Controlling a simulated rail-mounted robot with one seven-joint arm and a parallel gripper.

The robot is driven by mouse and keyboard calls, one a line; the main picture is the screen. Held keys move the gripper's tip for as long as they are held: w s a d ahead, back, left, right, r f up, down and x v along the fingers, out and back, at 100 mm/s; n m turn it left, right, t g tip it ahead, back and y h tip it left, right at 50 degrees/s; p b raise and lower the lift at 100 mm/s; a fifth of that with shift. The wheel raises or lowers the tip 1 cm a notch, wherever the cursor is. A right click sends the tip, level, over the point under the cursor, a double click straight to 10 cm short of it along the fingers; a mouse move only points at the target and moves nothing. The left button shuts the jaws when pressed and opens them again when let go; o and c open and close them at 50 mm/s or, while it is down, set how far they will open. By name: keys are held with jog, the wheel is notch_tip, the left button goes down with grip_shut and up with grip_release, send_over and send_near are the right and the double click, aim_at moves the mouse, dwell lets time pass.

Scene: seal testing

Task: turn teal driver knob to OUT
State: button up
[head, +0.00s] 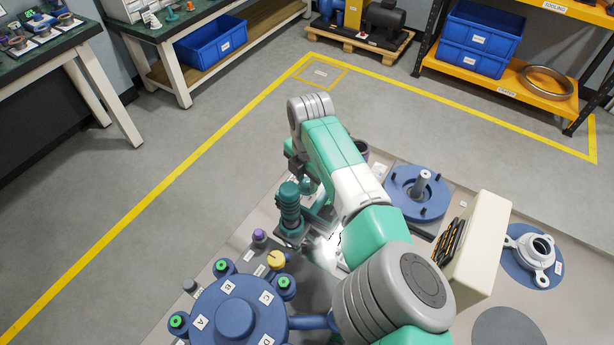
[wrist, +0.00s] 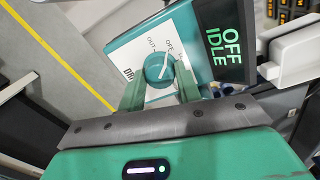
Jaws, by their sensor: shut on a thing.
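The teal driver knob (wrist: 157,66) is round with a white pointer line and sits on a white panel (wrist: 130,58) with printed marks. OUT is printed to its upper left, OFF above it and a third, partly hidden mark to its right. The pointer line leans up and right, toward OFF. The display (wrist: 226,44) beside the panel reads OFF IDLE in green. My gripper (wrist: 158,76) is shut on the knob, one teal finger on each side. In the head view my arm hides the knob and panel; a teal upright unit (head: 289,208) stands left of the arm.
A blue round fixture (head: 235,318) with green-topped posts stands at front left. A yellow knob (head: 276,259) and a purple-topped part (head: 259,236) are near it. A blue flanged disc (head: 418,193) and a grey casting (head: 535,250) lie right of my arm.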

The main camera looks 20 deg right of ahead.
aim_at(308, 182)
jog(key=n+p, duration=0.1)
jog(key=n, duration=0.1)
jog(key=shift+r+n, duration=0.1)
jog(key=shift+n, duration=0.2)
jog(key=n, duration=0.4)
jog(key=shift+n, duration=0.4)
jog(key=o, duration=1)
jog(key=shift+c, duration=0.2)
notch_tip(308, 182, up, 8)
jog(key=p, duration=0.4)
jog(key=shift+d+f+p, duration=0.15)
jog(key=shift+f+p, duration=0.05)
jog(key=shift+p, duration=0.2)
